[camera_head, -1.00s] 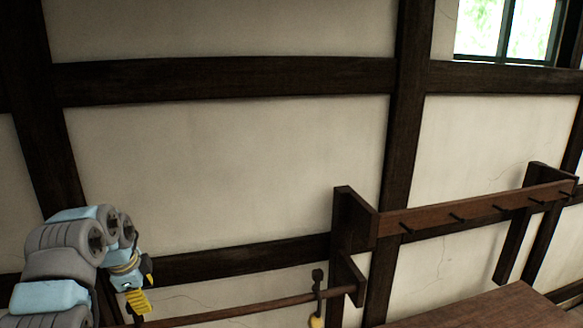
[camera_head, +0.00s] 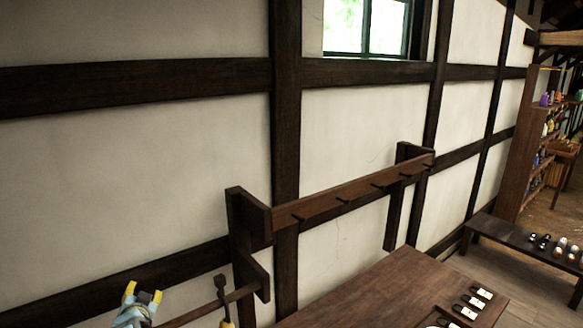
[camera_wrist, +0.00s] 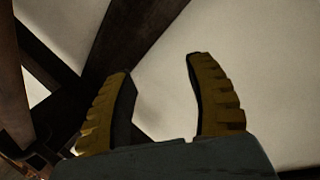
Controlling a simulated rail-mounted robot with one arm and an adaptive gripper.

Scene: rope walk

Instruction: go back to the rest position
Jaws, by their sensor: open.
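My gripper (camera_head: 143,295) shows at the bottom left of the head view, with its yellow fingers pointing up and apart. It is in front of the timbered wall, left of the peg rack. In the wrist view my gripper (camera_wrist: 160,95) has its two yellow ridged fingers spread, with nothing between them but pale wall and a dark beam. The rest of my arm is mostly out of the frame.
A wooden rack (camera_head: 330,197) with several pegs stands behind a wooden table (camera_head: 375,290) bearing small tagged items. A rail (camera_head: 200,307) with a hanging tool (camera_head: 222,300) is close right of my gripper. A dark bench (camera_head: 490,232) and shelves (camera_head: 530,140) stand farther right.

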